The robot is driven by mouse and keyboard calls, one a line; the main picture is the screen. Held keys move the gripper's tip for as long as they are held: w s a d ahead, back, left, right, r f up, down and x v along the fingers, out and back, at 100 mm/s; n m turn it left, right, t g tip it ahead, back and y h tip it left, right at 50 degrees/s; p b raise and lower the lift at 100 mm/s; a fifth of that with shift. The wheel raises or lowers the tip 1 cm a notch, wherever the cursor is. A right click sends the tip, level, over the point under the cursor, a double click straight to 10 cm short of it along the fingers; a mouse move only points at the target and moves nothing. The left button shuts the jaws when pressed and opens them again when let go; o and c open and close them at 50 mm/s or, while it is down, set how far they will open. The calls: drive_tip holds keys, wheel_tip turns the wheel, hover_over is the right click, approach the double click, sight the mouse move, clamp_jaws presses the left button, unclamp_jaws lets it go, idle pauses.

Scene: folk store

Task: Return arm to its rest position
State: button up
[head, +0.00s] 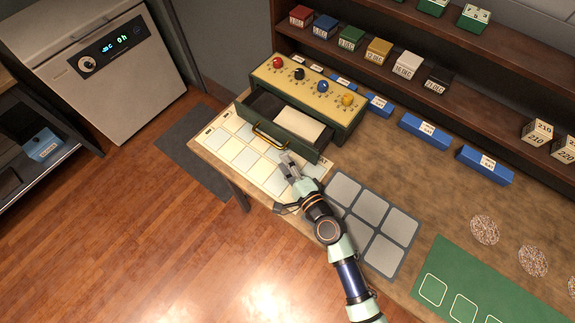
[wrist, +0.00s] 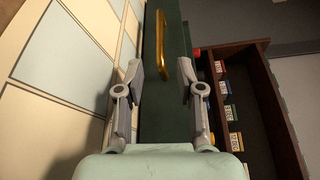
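My gripper (head: 288,166) is over the front of the table, close to the open drawer (head: 282,119) of the green box with a yellow top. In the wrist view my gripper (wrist: 160,75) has its two fingers spread apart with nothing between them. The drawer's brass handle (wrist: 161,42) shows just beyond the fingertips, and I cannot tell whether they touch it. The handle (head: 272,138) also shows in the head view, left of my fingers. A pale flat item (head: 296,123) lies in the drawer. My arm reaches in from the bottom of the head view.
A cream card grid (head: 240,157) and a grey pad grid (head: 372,214) lie on the table (head: 440,181). Blue blocks (head: 424,131) stand along the back, below a shelf (head: 470,94) of coloured boxes. A green mat (head: 480,287) is at right. Open floor (head: 150,240) lies left of the table.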

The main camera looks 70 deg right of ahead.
drive_tip(key=shift+s+a+r, duration=0.1)
drive_tip(key=shift+s+a, duration=0.3)
drive_tip(key=shift+s, duration=0.1)
